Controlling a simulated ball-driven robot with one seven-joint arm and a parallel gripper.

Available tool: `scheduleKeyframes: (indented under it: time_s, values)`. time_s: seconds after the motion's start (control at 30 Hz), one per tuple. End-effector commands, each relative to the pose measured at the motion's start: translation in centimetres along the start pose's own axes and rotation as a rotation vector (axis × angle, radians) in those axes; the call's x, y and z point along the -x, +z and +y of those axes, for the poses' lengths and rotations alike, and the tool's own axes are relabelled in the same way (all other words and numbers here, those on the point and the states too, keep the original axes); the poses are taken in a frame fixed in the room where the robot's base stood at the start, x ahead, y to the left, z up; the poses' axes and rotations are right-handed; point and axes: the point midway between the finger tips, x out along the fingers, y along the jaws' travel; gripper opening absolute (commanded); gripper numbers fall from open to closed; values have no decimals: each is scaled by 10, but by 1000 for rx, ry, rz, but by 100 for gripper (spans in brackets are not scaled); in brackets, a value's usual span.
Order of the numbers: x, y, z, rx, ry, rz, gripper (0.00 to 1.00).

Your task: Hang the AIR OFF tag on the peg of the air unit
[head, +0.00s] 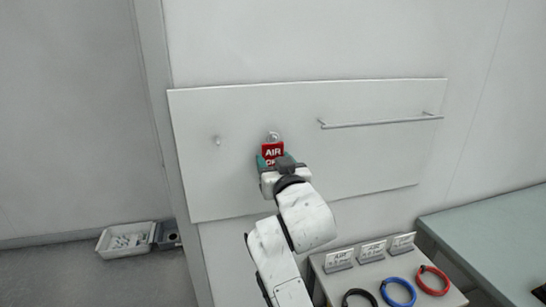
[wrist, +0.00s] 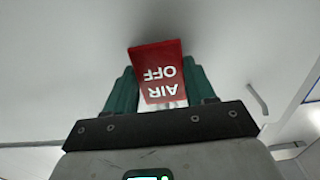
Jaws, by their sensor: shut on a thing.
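The red AIR OFF tag (head: 272,151) is held upright in front of the pale wall panel in the head view. My gripper (head: 271,161) is shut on it, with teal fingers at its sides. The wrist view shows the tag (wrist: 158,72) upside down between the fingers (wrist: 160,90). A small silver piece (head: 273,137) shows just above the tag; I cannot tell whether it is part of the tag or a fitting on the panel. A short peg (head: 217,140) sticks out of the panel to the left of the tag and is bare.
The panel (head: 360,160) carries a horizontal rail (head: 380,122) at right. Below right, a table holds several label stands (head: 372,251) and black, blue (head: 398,291) and red rings. A grey-green bench (head: 490,240) stands at far right, and a bin (head: 125,240) sits on the floor at left.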

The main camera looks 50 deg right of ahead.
Motion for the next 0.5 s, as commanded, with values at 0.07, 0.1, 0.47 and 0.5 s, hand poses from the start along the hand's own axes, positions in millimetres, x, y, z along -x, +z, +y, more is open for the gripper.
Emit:
scheduleKeyframes:
  time_s: [0.07,0.1,0.47,0.5]
  values:
    - [0,0,0,0,0,0,42]
    - [0,0,0,0,0,0,42]
    - [0,-9,0,0,0,0,42]
    - [0,-10,0,0,0,0,42]
